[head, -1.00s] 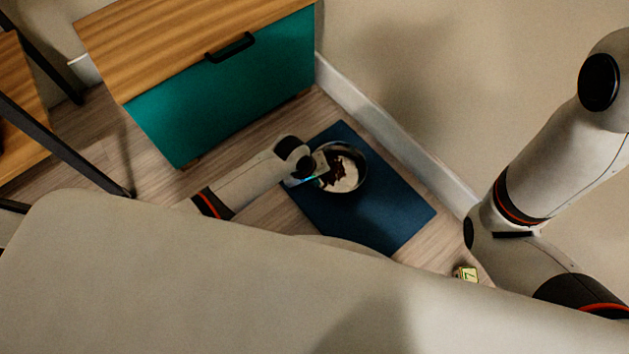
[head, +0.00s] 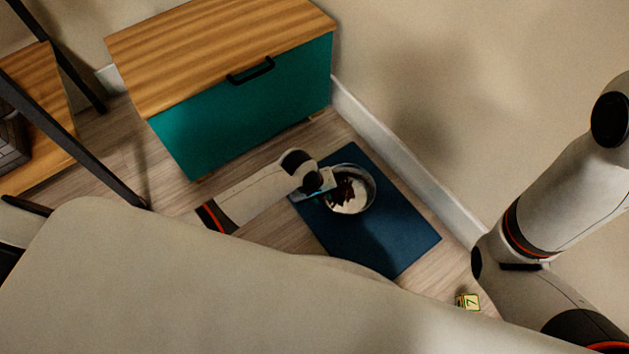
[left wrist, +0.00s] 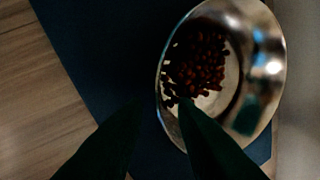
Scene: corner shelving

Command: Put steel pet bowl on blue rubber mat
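The steel pet bowl (head: 366,203), round and shiny with dark red-brown pieces inside, rests on the blue rubber mat (head: 390,240), near its upper end. The bowl also shows in the left wrist view (left wrist: 268,65), with the dark mat (left wrist: 100,60) under it. My left gripper (head: 331,187) is at the bowl's left side. In the left wrist view its two dark fingers (left wrist: 160,104) stand apart, one over the bowl and one outside it, with the rim between them. Whether they touch the rim is unclear. My right gripper is out of view; only its arm shows at the right.
A teal-fronted cabinet (head: 250,105) with a wooden top stands behind and left of the mat. A wall with a white baseboard (head: 400,165) runs along the mat's right side. A small yellow block (head: 468,301) lies on the floor near my right arm. A black-framed wooden shelf (head: 50,120) is at left.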

